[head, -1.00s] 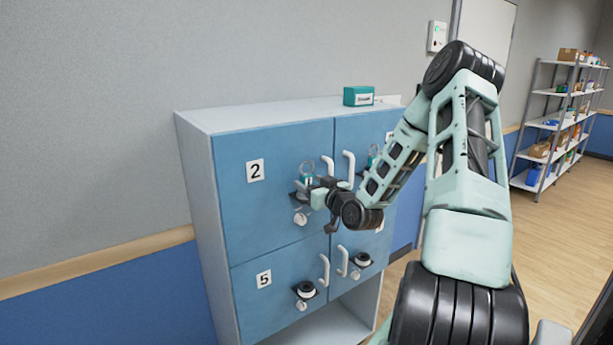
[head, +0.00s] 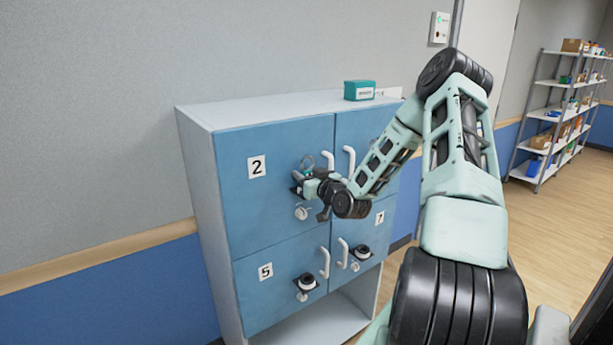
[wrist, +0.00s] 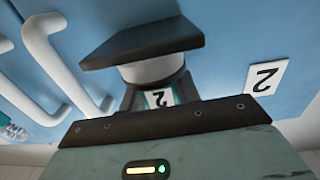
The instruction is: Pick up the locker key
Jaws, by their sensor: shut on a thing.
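The locker key shows a small pale tag marked 2 (wrist: 158,98) between my fingers in the wrist view. In the head view a thin ring and a bit of teal (head: 308,164) show at door 2; the rest is hidden by my gripper. My gripper (head: 311,184) is at the right part of door 2 and is shut on the key. In the wrist view my gripper (wrist: 160,94) is just beside a black plate with a white round part (wrist: 150,68). I cannot tell whether the key still touches that holder.
The blue locker door 2 (head: 235,205) is closed, with a white handle (head: 331,161) close to my gripper. Lower doors carry handles and black-and-white holders (head: 306,282). A teal box (head: 359,90) stands on top. Shelving (head: 560,125) stands far right.

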